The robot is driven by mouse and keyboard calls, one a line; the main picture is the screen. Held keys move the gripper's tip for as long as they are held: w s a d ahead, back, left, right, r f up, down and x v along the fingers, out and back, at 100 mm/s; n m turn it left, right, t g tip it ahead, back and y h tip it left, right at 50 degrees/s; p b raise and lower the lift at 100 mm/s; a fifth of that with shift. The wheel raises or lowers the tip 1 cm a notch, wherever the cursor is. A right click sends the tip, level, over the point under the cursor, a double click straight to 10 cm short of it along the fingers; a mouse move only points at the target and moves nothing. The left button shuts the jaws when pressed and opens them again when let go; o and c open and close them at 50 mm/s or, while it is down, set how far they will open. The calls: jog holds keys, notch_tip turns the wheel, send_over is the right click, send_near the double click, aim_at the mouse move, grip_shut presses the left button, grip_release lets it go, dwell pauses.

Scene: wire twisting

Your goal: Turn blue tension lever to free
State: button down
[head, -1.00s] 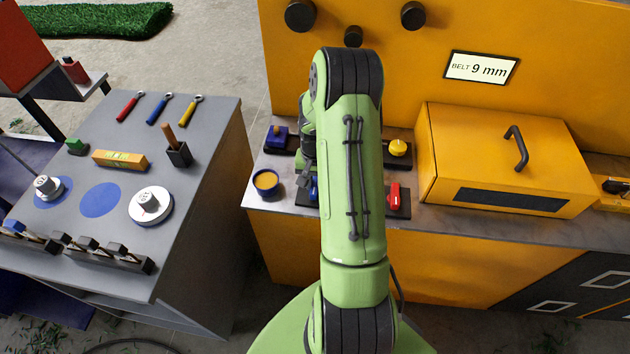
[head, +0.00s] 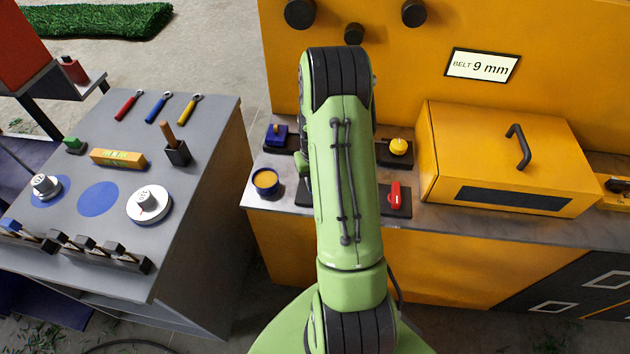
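The blue tension lever does not show clearly now. A dark base plate (head: 304,197) peeks out left of my arm, where a bit of blue showed earlier, and my green arm covers the rest. Another blue piece, a block-like control (head: 277,132), sits on a dark plate at the back left of the yellow bench; I cannot tell its exact function. My gripper is hidden behind my arm, so I see neither its fingers nor what they touch.
On the yellow bench (head: 440,215) are a red lever (head: 395,195), a yellow knob (head: 398,147), a blue-rimmed round cup (head: 265,181) and a yellow box (head: 505,150). A grey table (head: 190,215) with tools stands left, across a gap.

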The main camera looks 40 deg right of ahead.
jog(key=n+b, duration=0.1)
jog(key=n, duration=0.5)
jog(key=shift+n, duration=0.3)
jog(key=n+b, duration=0.1)
jog(key=n, duration=0.5)
jog(key=shift+n, duration=0.4)
jog(key=c, duration=1)
grip_release()
notch_tip(320, 180, up, 16)
jog(key=p, duration=0.3)
jog(key=shift+f, duration=0.1)
